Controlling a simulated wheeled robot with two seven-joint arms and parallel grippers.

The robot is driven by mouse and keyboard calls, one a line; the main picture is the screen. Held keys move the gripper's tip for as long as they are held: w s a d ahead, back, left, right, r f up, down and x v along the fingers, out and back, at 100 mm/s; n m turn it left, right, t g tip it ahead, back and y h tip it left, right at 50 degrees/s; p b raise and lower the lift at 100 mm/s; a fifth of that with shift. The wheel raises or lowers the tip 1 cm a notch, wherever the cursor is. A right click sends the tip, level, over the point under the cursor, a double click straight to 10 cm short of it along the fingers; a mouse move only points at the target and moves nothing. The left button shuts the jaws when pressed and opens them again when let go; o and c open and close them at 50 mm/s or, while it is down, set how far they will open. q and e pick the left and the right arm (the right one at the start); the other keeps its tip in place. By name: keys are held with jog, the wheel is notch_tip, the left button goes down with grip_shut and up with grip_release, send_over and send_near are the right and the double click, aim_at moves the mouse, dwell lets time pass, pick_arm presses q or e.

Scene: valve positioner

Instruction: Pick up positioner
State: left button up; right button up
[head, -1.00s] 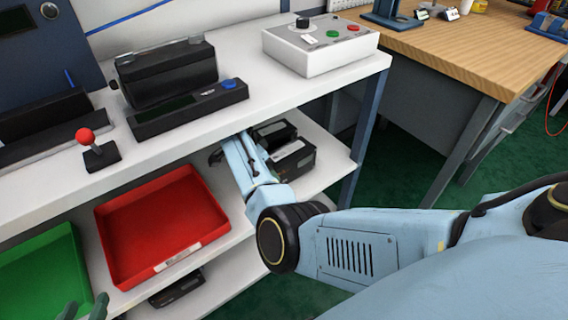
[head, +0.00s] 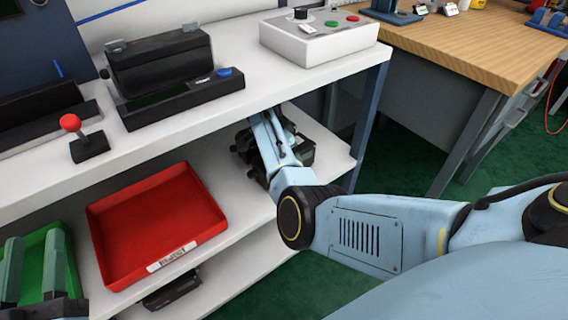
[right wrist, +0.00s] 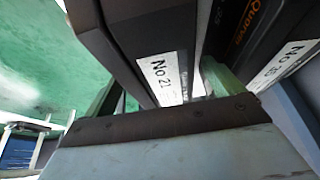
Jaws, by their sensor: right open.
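Black positioner boxes stand on the right of the middle shelf, under the white bench top. In the head view one box (head: 304,150) shows beside my right forearm, which hides much of the group. My right gripper (right wrist: 165,88) is open; one green finger shows in the gap between these boxes, the other partly at the left of No 21. My left gripper (head: 33,242) is open and empty over the green tray.
A red tray (head: 98,232) and a green tray (head: 62,240) sit left on the shelf. The bench top (head: 200,118) above the right arm carries a control box (head: 318,42), a black device (head: 165,70) and a red-knobbed joystick (head: 72,124).

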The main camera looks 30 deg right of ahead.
pick_arm(q)
jog(key=shift+s+d+r+t+h, duration=0.1)
jog(key=shift+s+r+t+h, duration=0.15)
jog(key=shift+r+t, duration=0.3)
jog(key=shift+s+r+t+h, duration=0.25)
jog(key=shift+r+t, duration=0.1)
jog(key=shift+r, duration=0.4)
pick_arm(e)
jog(key=shift+d+f, duration=0.3)
jog(key=shift+f, duration=0.3)
jog(key=c, duration=1.9)
jog(key=shift+w+r, duration=0.1)
pick_arm(q)
jog(key=shift+w+f, duration=0.1)
pick_arm(e)
jog(key=shift+r, duration=0.1)
